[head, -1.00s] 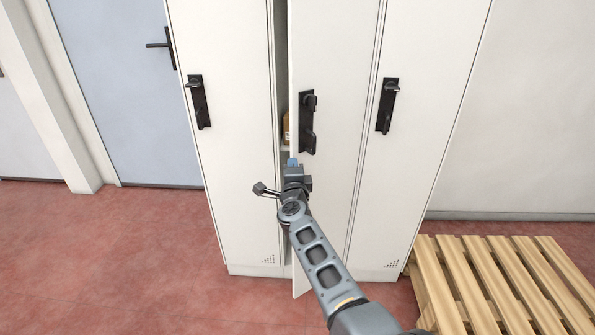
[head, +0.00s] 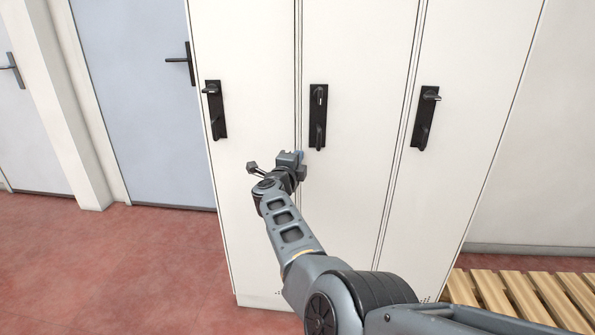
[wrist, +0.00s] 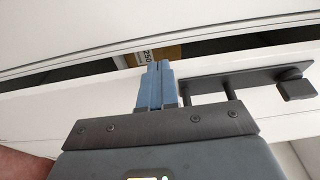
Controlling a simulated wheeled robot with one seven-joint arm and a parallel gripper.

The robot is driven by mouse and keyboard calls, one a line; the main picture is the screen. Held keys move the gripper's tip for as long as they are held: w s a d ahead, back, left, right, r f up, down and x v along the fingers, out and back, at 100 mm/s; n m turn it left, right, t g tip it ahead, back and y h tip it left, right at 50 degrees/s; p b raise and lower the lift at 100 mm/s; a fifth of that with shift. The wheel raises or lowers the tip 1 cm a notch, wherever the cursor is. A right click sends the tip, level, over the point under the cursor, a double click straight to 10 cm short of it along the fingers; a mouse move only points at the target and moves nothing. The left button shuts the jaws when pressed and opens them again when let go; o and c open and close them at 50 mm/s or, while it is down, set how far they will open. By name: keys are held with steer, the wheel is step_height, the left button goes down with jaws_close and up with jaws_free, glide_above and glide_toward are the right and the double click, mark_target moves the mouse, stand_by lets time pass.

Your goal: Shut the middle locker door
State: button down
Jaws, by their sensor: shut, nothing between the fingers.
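The middle locker door (head: 352,180) is white with a black handle (head: 318,118). In the head view it looks almost flush with its neighbours. In the wrist view a narrow dark gap (wrist: 215,46) still shows along the edge of the middle door (wrist: 60,112), with part of a cardboard box (wrist: 168,54) inside. My gripper (head: 300,155) is at the door's left edge, just below the handle. Its blue fingers (wrist: 156,85) are together and empty, over the door's edge beside the handle (wrist: 245,80). I cannot tell whether they touch the door.
The left locker door (head: 245,60) and the right locker door (head: 465,60) look shut, each with a black handle. A wooden pallet (head: 515,295) lies on the floor at the right. A blue room door (head: 130,100) stands to the left. The red floor at the left is clear.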

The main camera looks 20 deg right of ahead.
steer(key=shift+w+d+b, duration=0.25)
steer(key=shift+w+b, duration=0.25)
steer(key=shift+w, duration=0.2)
